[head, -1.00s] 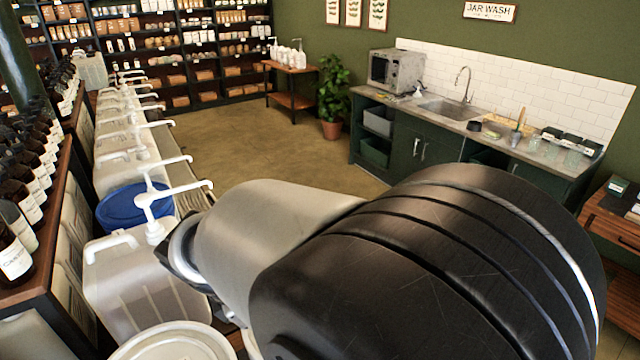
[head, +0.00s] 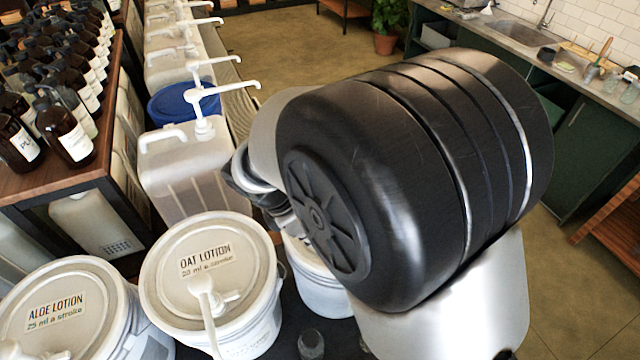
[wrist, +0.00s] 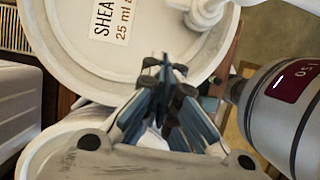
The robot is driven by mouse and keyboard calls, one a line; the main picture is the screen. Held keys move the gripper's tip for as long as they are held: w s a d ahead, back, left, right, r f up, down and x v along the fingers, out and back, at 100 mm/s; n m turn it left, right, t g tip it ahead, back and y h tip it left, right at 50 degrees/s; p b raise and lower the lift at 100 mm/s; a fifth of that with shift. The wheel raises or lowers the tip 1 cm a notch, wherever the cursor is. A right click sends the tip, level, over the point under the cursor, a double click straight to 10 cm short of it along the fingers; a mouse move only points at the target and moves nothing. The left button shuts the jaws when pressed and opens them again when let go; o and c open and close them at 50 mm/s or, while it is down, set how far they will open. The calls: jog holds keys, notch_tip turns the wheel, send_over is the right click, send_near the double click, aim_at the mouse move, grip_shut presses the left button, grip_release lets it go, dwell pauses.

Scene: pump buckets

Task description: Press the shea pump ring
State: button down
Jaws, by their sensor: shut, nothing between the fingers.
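In the wrist view the shea bucket's lid (wrist: 135,62) fills the upper middle, with a label (wrist: 110,22) reading "SHEA" and "25 ml". Its white pump (wrist: 205,14) stands at the lid's right, cut off by the top edge; I cannot make out a ring on it. My gripper (wrist: 165,65) is shut and empty, its fingertips over the lid's lower part and apart from the pump. In the head view a white bucket (head: 325,293) stands right of the oat bucket, mostly hidden by my arm; its label is hidden. My gripper is mostly hidden behind the arm there.
The oat lotion bucket (head: 173,262), with its own pump (head: 207,300), and the aloe lotion bucket (head: 50,287) stand at the left. Jugs with tall pumps (head: 205,125) line up behind. A bottle shelf (head: 105,150) is at the far left. Open floor (head: 300,45) lies behind.

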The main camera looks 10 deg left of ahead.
jog(key=x, duration=0.3)
jog(key=shift+w+d+f, duration=0.1)
jog(key=shift+d+f, duration=0.1)
jog(key=shift+f, duration=0.1)
jog(key=shift+w+d+r, duration=0.2)
jog(key=shift+w+d, duration=0.6)
jog(key=shift+d, duration=0.2)
jog(key=shift+w+d, duration=0.3)
jog(key=shift+d, duration=0.1)
